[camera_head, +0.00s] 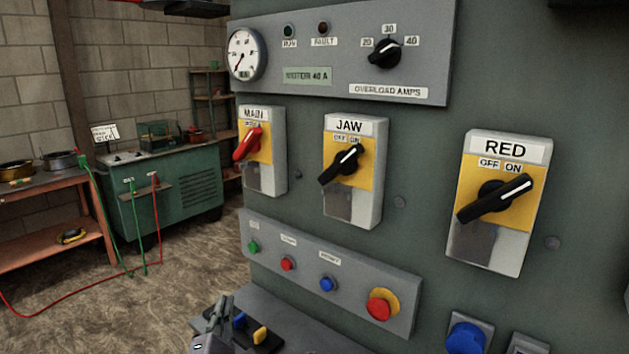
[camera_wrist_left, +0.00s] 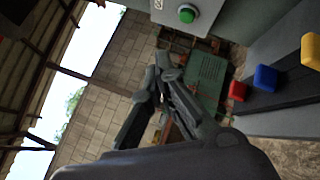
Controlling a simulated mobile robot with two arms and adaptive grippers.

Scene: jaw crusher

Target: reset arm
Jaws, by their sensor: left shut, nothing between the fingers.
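My left gripper (camera_head: 221,304) shows at the bottom of the head view, left of the levers on the ledge below the control panel. It is shut and empty. In the left wrist view its dark fingers (camera_wrist_left: 165,72) come together at the tips with nothing between them. It looks apart from the panel and the levers. My right gripper is in neither view.
The control panel has MAIN (camera_head: 262,150), JAW (camera_head: 352,170) and RED (camera_head: 496,203) switches. Below are push buttons and a red mushroom button (camera_head: 379,305). Blue (camera_head: 239,320) and yellow (camera_head: 260,335) levers stand close right of the gripper. Open floor (camera_head: 180,295) lies left.

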